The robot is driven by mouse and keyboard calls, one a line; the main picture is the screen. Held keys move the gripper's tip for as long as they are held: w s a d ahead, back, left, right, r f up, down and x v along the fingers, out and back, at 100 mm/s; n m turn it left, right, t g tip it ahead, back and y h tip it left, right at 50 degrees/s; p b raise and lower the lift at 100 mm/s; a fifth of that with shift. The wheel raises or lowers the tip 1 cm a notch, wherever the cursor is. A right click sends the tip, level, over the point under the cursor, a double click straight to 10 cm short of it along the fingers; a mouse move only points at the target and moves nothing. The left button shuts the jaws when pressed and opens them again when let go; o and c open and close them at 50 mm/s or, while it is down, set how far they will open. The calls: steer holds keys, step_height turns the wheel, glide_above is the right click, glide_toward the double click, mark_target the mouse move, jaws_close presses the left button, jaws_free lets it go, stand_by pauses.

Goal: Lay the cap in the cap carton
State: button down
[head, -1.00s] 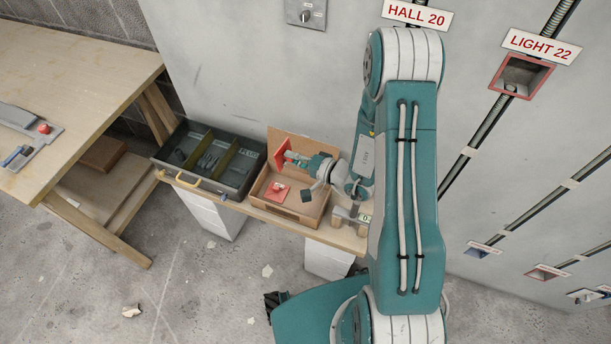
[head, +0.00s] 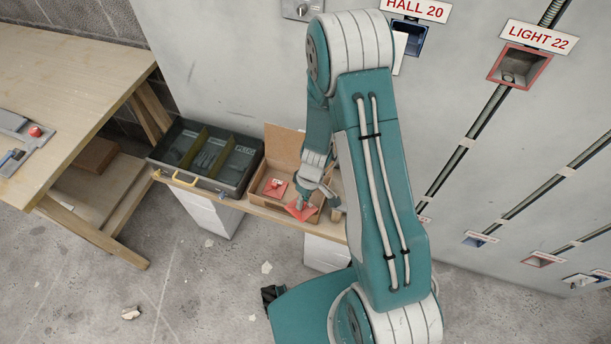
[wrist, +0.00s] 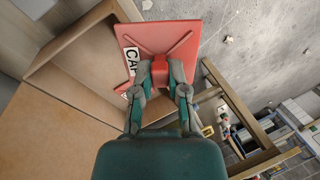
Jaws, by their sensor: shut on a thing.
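The held cap is a red square plate (head: 299,211); it also shows in the wrist view (wrist: 160,35), with raised ribs and a central knob. My gripper (wrist: 160,75) is shut on that knob. In the head view my gripper (head: 306,198) is at the right part of the cap carton (head: 266,204), a brown open box with its lid flap standing up behind. The held cap appears at the carton's front right rim; whether it touches is unclear. Another red cap (head: 274,188) lies inside, at the left.
A grey divided toolbox (head: 212,158) stands left of the carton on the same bench. A wooden table (head: 70,85) is at far left. The grey wall with conduits and labelled boxes (head: 520,66) is at right.

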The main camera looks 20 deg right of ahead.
steer(key=w+d+n+t+h, duration=0.25)
steer(key=w+n, duration=0.25)
steer(key=w, duration=0.3)
steer(key=shift+g, duration=0.45)
steer(key=shift+s+d+f, duration=0.1)
steer(key=shift+d+f, duration=0.05)
steer(key=shift+f, duration=1.6)
steer(key=shift+w+d+f, duration=0.1)
steer(key=shift+d+f, duration=0.05)
steer(key=shift+f, duration=1.55)
steer(key=shift+s+d+f, duration=0.1)
steer(key=shift+d+f, duration=0.05)
steer(key=shift+f, duration=1.6)
steer(key=shift+f, duration=0.35)
steer(key=c, duration=0.6)
jaws_free()
steer(key=shift+r, duration=0.1)
steer(key=shift+r, duration=4.85)
